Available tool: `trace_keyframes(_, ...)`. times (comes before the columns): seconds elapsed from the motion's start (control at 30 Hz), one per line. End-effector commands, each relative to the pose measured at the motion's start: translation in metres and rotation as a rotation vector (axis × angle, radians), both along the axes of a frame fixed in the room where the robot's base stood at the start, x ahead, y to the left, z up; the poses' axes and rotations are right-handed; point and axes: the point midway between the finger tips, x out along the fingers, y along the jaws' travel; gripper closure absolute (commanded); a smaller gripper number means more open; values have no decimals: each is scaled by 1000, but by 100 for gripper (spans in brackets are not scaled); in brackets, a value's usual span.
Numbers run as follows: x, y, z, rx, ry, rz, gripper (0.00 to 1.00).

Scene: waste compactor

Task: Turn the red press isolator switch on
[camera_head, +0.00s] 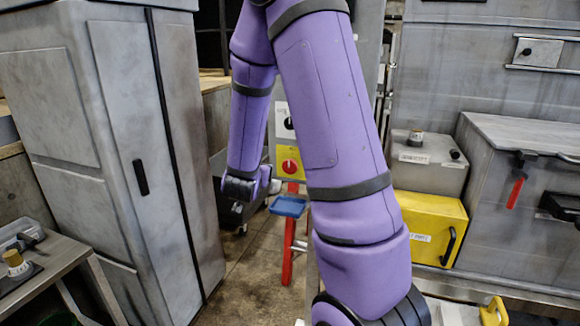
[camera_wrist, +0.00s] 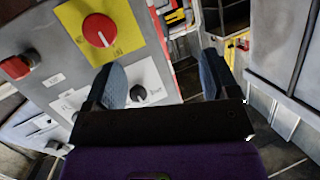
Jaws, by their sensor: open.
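The red isolator switch (camera_wrist: 98,29) is a round red knob with a pale pointer line on a yellow plate, at the upper left of the wrist view. In the head view the red knob (camera_head: 290,166) shows on its yellow plate between my arm links. My gripper (camera_wrist: 165,82) is open and empty, its two blue-grey fingers apart. In the wrist view the knob lies beyond and to the left of the left finger, with no visible contact. In the head view the fingers are largely hidden by my arm.
A black knob (camera_wrist: 138,94) on a white plate sits beside the switch, and a red button (camera_wrist: 15,67) is at far left. A blue-topped red stool (camera_head: 288,206) stands on the floor. Grey cabinets (camera_head: 110,150) stand left; a yellow box (camera_head: 428,228) is right.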

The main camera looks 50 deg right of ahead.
Motion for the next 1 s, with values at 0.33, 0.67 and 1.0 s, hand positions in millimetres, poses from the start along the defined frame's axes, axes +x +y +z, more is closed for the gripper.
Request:
trace_keyframes(0.33,-36,-48,-41,-273,11,-258,19)
trace_keyframes(0.67,-35,-72,-43,-316,11,-292,19)
trace_keyframes(1.0,-12,-126,-43,-316,12,-289,19)
